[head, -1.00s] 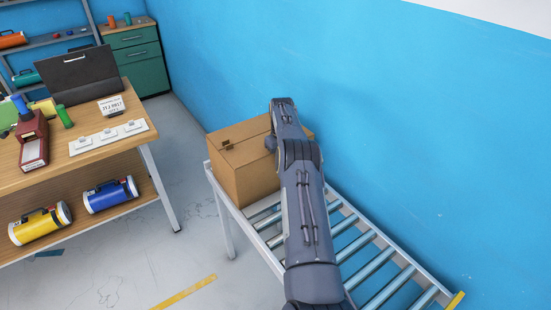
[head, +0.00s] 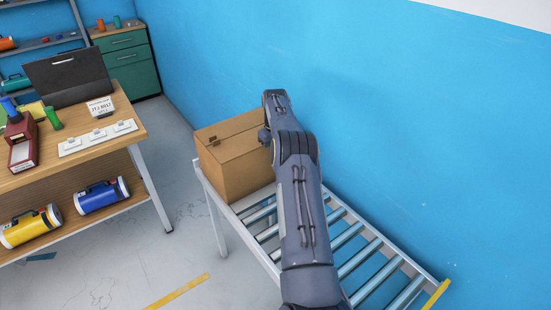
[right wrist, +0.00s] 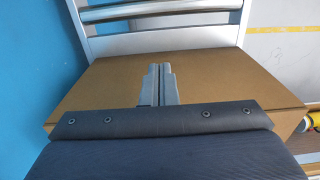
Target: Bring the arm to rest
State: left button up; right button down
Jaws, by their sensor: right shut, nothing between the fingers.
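My right arm reaches over the roller conveyor (head: 372,262) in the head view. Its gripper is hidden there behind the arm links. In the right wrist view my right gripper (right wrist: 158,72) is shut and empty, its two fingers together in front of a brown cardboard box (right wrist: 215,85). I cannot tell whether the fingertips touch the box. The closed box also shows in the head view (head: 235,170), standing at the far end of the conveyor, just left of my arm. My left gripper is not in view.
A wooden workbench (head: 125,112) stands at the left with a black case, a label card and small items on top. A yellow canister (head: 30,227) and a blue one (head: 102,196) lie on its lower shelf. A blue wall (head: 430,130) runs close along the conveyor's right side.

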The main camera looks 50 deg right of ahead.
notch_tip(320, 180, up, 7)
jog(key=shift+w+r+p, duration=0.15)
jog(key=shift+p, duration=0.15)
jog(key=a+r+t, duration=0.2)
jog(key=a+r, duration=0.6)
jog(key=r, duration=0.2)
jog(key=s+a+r+t+y, duration=0.1)
jog(key=s+a+r, duration=0.25)
jog(key=a, duration=0.35)
jog(key=s+a+r+t+y, duration=0.1)
jog(key=s+a+r, duration=0.2)
jog(key=s+a, duration=0.35)
jog(key=s+a+f+y, duration=0.1)
jog(key=s+a+f, duration=0.3)
jog(key=s+a, duration=0.5)
jog(key=s+a+f+n+t, duration=0.1)
jog(key=s+a+f, duration=0.3)
jog(key=s+a, duration=0.5)
jog(key=a, duration=0.3)
jog(key=shift+s+a+f+t+y, duration=0.2)
jog(key=shift+f+t+y, duration=0.1)
jog(key=shift+f+y, duration=0.1)
